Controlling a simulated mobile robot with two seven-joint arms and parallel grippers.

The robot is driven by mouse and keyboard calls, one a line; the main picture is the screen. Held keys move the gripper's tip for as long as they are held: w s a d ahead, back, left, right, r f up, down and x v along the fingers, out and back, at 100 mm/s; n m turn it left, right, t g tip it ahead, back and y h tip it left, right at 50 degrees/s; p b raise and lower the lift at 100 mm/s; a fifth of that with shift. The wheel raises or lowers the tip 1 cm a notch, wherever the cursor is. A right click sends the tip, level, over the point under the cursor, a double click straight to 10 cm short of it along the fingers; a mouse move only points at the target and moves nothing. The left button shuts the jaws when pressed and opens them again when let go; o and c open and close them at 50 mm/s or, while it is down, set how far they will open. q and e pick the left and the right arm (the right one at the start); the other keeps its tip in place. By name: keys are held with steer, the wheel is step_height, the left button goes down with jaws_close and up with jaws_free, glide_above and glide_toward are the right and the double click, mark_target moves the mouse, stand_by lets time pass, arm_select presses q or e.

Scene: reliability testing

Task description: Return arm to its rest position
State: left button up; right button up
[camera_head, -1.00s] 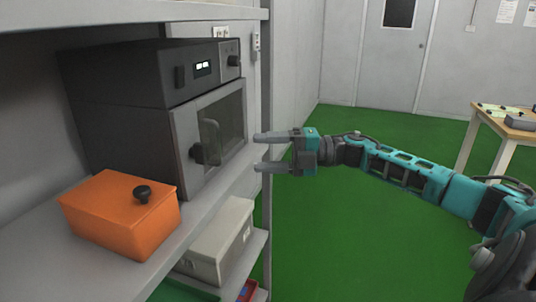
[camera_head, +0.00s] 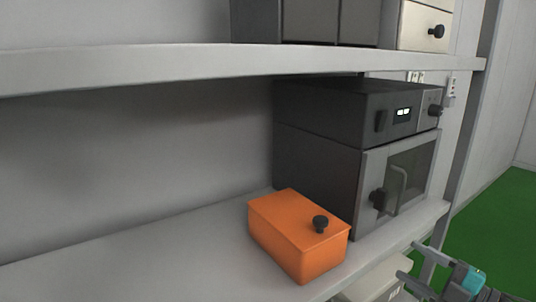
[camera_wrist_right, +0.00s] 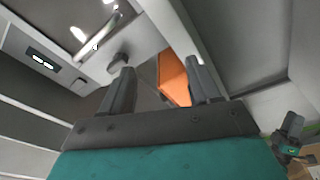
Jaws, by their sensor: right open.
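My right gripper (camera_head: 412,262) is at the lower right of the head view, in front of the shelf's front edge. Its two grey fingers are apart and nothing is between them. In the right wrist view the open fingers (camera_wrist_right: 158,72) point toward the shelf, with the dark oven (camera_wrist_right: 55,65) at left and part of an orange box (camera_wrist_right: 173,78) beyond them. Most of my right arm is outside the head view. My left gripper is not in the head view.
The orange box (camera_head: 285,236) with a black knob stands on the shelf (camera_head: 130,262) beside the dark oven (camera_head: 318,178), whose door looks shut. An upper shelf (camera_head: 200,68) hangs above. A pale box (camera_head: 372,281) sits below. Green floor (camera_head: 492,235) is open at right.

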steer(key=s+a+f+m+g+h+p, duration=0.1)
steer(key=s+a+f+m+g+h, duration=0.1)
steer(key=s+a+f+m+h, duration=0.2)
steer(key=s+a+f+m+g+h+p, duration=0.1)
steer(key=s+a+f+m+h, duration=0.4)
steer(key=s+a+f+m, duration=0.5)
steer(key=s+f+m+g, duration=0.1)
steer(key=s+f+m, duration=0.3)
steer(key=f, duration=0.1)
steer(key=shift+a+f, duration=0.2)
steer(key=shift+f, duration=0.2)
steer(key=shift+h, duration=0.3)
